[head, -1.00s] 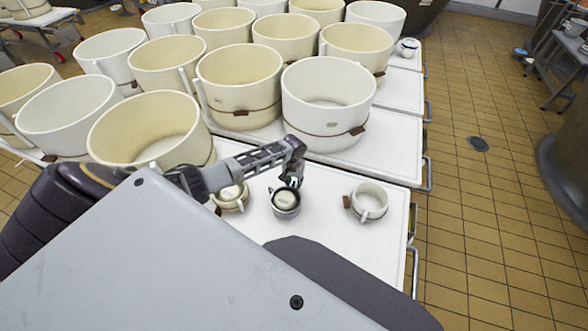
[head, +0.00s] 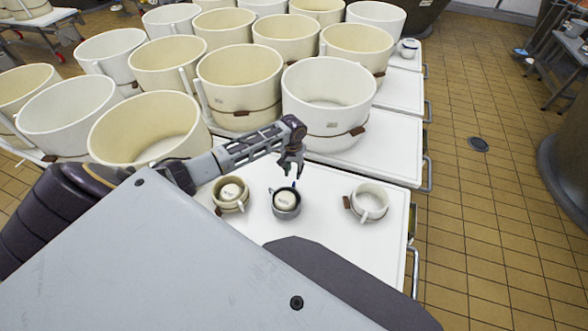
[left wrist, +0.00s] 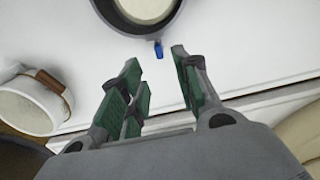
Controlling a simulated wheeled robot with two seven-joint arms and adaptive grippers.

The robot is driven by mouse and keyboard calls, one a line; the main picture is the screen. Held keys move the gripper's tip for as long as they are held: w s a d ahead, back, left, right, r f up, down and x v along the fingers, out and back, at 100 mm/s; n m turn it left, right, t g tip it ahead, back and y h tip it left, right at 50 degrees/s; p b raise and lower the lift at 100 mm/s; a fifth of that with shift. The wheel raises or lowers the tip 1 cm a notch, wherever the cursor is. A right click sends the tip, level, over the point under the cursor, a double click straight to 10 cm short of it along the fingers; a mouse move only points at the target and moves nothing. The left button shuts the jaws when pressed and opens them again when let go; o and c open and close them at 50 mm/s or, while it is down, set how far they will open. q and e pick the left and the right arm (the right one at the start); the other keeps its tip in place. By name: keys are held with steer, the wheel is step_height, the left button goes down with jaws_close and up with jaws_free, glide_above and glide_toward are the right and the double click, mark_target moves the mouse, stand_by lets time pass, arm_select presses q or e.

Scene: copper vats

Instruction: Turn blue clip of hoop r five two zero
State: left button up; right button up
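The middle small hoop (head: 285,205), grey and dark-rimmed with a pale labelled disc inside, stands on the white table. Its label is too small to read surely as r five two zero. A blue clip (head: 294,184) sticks up at its far rim; in the left wrist view the clip (left wrist: 158,49) juts from the rim toward my fingers. My left gripper (head: 290,170) is just beyond the hoop, above the table. In the left wrist view its green-padded fingers (left wrist: 157,66) are apart and empty, the clip in line with the gap, not gripped. My right gripper is out of view.
Small hoops with brown clips stand left (head: 231,194) and right (head: 369,202) of the middle one. Large cream vats (head: 328,100) crowd the table behind my gripper. Bare white tabletop (head: 325,185) lies between the middle and right hoops. Tiled floor (head: 480,230) is open at right.

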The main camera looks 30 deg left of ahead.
arm_select(q)
steer(key=shift+r, duration=1.4)
steer(key=shift+s, duration=0.1)
